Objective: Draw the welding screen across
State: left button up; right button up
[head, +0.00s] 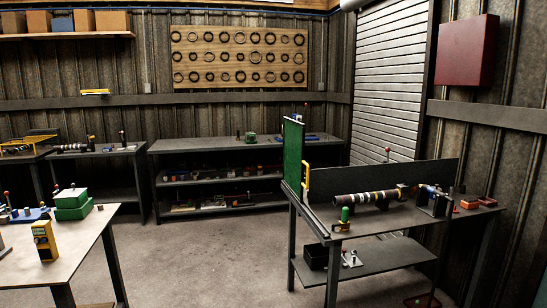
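A driveshaft (370,198) with coloured bands lies along the bench, to the right of the screen. Neither of my grippers is in view.
A small green-topped item (344,216) stands on the bench's near left corner, close to the rail. The floor (200,255) between is clear.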

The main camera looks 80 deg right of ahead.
aim_at(294, 131)
jog(key=z, duration=2.8)
jog(key=i+j, duration=0.2)
jog(key=i, duration=0.3)
jog(key=i+j, duration=0.15)
jog(key=i, duration=0.3)
jog(key=i+j, duration=0.2)
jog(key=i, duration=0.3)
jog(key=l+z, duration=0.05)
